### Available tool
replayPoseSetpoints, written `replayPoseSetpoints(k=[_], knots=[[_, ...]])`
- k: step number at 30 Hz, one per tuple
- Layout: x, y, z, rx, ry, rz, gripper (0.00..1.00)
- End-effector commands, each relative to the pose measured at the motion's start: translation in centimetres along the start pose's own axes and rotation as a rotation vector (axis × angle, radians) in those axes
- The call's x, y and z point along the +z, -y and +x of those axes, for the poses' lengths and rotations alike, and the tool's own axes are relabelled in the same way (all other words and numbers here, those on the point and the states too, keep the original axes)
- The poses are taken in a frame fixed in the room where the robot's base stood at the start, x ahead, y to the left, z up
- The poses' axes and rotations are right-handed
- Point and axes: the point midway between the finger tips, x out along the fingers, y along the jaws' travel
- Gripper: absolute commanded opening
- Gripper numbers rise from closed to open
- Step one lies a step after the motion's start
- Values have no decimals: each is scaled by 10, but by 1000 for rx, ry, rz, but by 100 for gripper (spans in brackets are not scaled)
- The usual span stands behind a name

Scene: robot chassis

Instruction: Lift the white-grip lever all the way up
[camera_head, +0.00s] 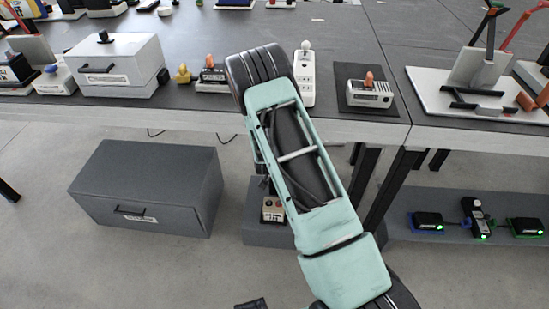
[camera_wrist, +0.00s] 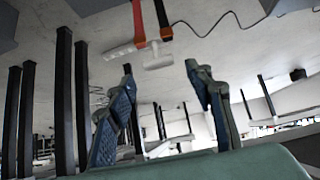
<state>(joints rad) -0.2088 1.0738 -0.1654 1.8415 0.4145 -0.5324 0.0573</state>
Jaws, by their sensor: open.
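In the wrist view my gripper (camera_wrist: 158,68) is open, its two blue-padded fingers wide apart with nothing held between them. Beyond the fingertips, near the top middle, a white crosswise grip (camera_wrist: 158,62) shows at the end of a dark bar with a red section. It looks like the white-grip lever and appears lined up with the gap, apart from the fingers. An orange-red bar (camera_wrist: 139,22) with another white piece at its end is just left of it. In the head view my arm crosses the middle and my gripper is not visible. I cannot identify this lever there.
The grey table (camera_head: 205,30) carries a white box (camera_head: 120,65), a narrow white device with a round knob (camera_head: 306,46), and a pale board (camera_head: 430,95) with levers at right. A grey drawer cabinet (camera_head: 150,185) stands on the floor. A low shelf (camera_head: 400,232) holds green-lit devices.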

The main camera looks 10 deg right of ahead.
Motion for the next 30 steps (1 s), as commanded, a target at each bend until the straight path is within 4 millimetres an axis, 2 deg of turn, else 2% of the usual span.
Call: replayPoseSetpoints(k=[1, 6, 11, 30], knots=[[-2, 1, -10, -1, -2, 1, 48], [-2, 1, -37, -1, -2, 1, 48], [-1, 0, -51, 1, -3, 1, 48], [-1, 0, -56, 0, -2, -3, 48]])
